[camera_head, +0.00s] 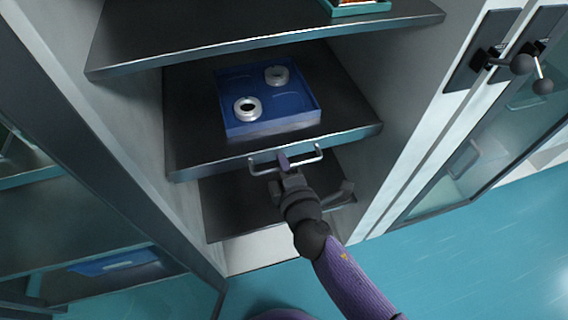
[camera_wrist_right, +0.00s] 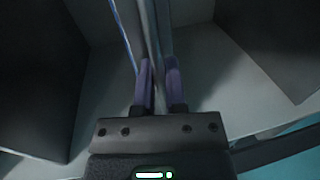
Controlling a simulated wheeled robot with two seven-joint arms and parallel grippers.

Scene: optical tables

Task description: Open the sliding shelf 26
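The sliding shelf (camera_head: 350,120) is the middle dark board in the cabinet, with a metal front edge. A silver bar handle (camera_head: 309,157) is fixed to its front. My right gripper (camera_head: 284,163) is at the middle of the handle, reaching up from below. In the right wrist view, its two purple fingers (camera_wrist_right: 159,85) stand close together on either side of a thin bar, and they appear shut on it. The finger contact is partly dark. My left gripper is not in view.
A blue tray (camera_head: 268,122) with two white ring-shaped parts (camera_head: 247,109) rests on the sliding shelf. A fixed shelf (camera_head: 270,25) is above and a darker one (camera_head: 235,213) below. Cabinet side walls are close on both sides. A door with black handles (camera_head: 500,60) is at right.

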